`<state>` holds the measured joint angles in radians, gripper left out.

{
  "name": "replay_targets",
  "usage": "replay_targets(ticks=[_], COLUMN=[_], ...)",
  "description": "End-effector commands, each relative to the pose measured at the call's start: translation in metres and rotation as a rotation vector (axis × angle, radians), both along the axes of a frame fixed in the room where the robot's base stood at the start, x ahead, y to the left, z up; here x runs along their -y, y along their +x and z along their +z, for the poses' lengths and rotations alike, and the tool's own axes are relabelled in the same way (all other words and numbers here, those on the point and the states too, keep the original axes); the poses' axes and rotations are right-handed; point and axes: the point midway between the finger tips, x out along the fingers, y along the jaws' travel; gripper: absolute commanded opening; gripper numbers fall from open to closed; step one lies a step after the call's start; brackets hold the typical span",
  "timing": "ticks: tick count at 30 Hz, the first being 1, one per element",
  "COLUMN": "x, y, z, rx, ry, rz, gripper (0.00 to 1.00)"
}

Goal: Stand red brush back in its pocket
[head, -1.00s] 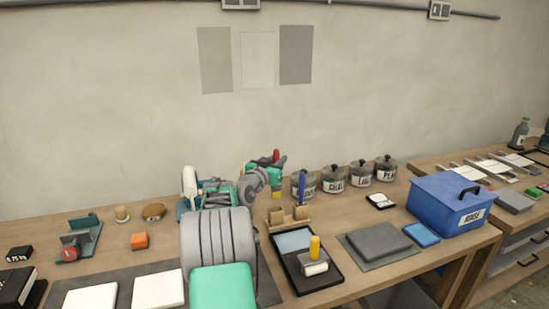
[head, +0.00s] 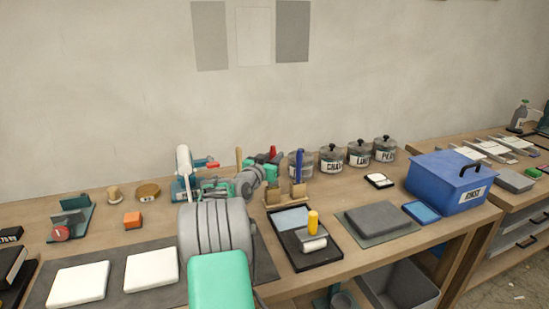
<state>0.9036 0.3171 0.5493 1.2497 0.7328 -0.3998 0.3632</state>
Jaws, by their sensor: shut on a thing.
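My gripper (head: 268,167) is in the head view at the back of the bench, behind the wooden brush holder (head: 272,200) and left of the jars. It is shut on the red brush (head: 272,152), whose red end shows above the fingers. The brush's lower part is hidden by the gripper and holder. The holder has wooden upright blocks, and a blue brush (head: 300,163) stands upright at its right side. I cannot tell whether the red brush touches the holder, and the open pocket is not clearly seen.
Several lidded jars (head: 331,158) stand close right of my gripper. A black tray (head: 325,252) with a yellow-handled roller (head: 313,224) lies in front of the holder. A blue box (head: 440,190) is at right.

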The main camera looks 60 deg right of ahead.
Motion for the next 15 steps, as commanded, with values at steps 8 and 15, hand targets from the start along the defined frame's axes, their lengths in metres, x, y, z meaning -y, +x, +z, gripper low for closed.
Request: replay_targets(ticks=[8, 15], x=[0.0, 0.0], y=[0.0, 0.0], z=[0.001, -0.0049], rx=[0.0, 0.0], ry=[-0.001, -0.001], rz=[0.0, 0.0], gripper=[0.0, 0.0])
